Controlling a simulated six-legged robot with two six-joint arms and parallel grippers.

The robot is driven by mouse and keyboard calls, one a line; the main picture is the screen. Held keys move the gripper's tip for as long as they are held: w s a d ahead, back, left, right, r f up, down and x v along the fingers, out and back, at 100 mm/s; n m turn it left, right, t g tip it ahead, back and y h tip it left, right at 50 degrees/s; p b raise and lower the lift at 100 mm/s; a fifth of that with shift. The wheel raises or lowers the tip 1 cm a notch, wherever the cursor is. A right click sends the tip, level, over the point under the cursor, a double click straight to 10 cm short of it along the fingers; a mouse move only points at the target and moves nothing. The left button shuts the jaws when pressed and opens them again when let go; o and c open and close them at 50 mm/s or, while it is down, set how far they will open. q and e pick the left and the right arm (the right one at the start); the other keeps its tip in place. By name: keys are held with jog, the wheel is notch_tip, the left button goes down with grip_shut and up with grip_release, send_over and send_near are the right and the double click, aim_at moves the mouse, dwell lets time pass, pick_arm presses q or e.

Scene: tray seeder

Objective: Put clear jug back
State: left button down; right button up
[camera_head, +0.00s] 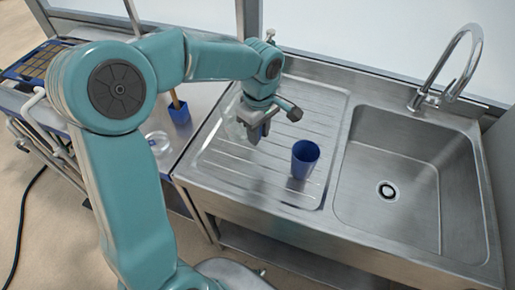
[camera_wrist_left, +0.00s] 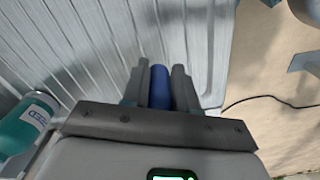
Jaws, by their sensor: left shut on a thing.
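The clear jug (camera_head: 234,124) is a see-through shape beside my left gripper, above the ribbed drainboard, and is hard to make out. My left gripper (camera_head: 257,131) is shut on it. In the left wrist view a narrow blue strip (camera_wrist_left: 160,88), which looks like its handle, shows between the two grey fingers of the left gripper (camera_wrist_left: 161,80). The jug's clear body cannot be told from the background there. Whether its base touches the drainboard cannot be told. My right gripper is in neither view.
A blue cup (camera_head: 305,158) stands on the drainboard (camera_head: 262,187), left of the sink basin (camera_head: 400,187) and tap (camera_head: 452,75). A clear container (camera_head: 158,143) and a blue holder (camera_head: 179,112) stand on the left table.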

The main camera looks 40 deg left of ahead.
pick_arm(q)
notch_tip(320, 180, down, 3)
jog(key=shift+s+f, duration=0.1)
jog(key=shift+s, duration=0.05)
jog(key=shift+f, duration=2.1)
jog(key=shift+f, duration=0.2)
jog(key=c, duration=0.9)
grip_release()
jog(key=shift+r, duration=0.1)
notch_tip(320, 180, up, 12)
jog(key=shift+d+r, duration=0.1)
